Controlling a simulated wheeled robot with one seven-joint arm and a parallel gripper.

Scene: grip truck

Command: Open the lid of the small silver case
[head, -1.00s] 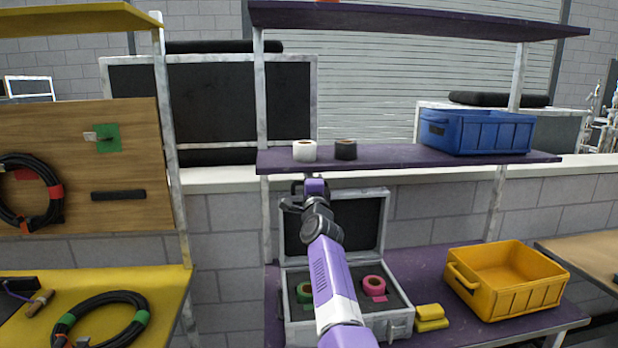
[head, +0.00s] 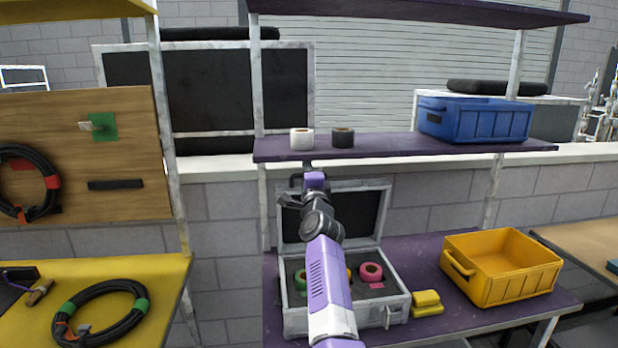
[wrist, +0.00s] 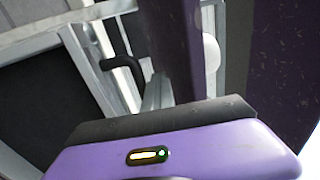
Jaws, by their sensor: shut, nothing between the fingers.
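The small silver case (head: 296,322) stands on the lower purple shelf in the head view. Its lid (head: 360,212) is open and stands up at the back, showing a dark lining. Inside are a green tape roll (head: 301,281) and a pink tape roll (head: 370,271), with a bit of orange behind my arm. My gripper (head: 302,178) is above the case, in front of the lid's upper left part and just under the upper shelf. It is shut and empty. My arm hides part of the lid and interior. The fingers are not clear in the wrist view.
The purple upper shelf (head: 400,144) holds a white roll (head: 302,138), a black roll (head: 343,137) and a blue bin (head: 475,120). Yellow blocks (head: 427,303) and a yellow bin (head: 500,266) sit right of the case. A shelf post (head: 265,205) stands close left of my gripper.

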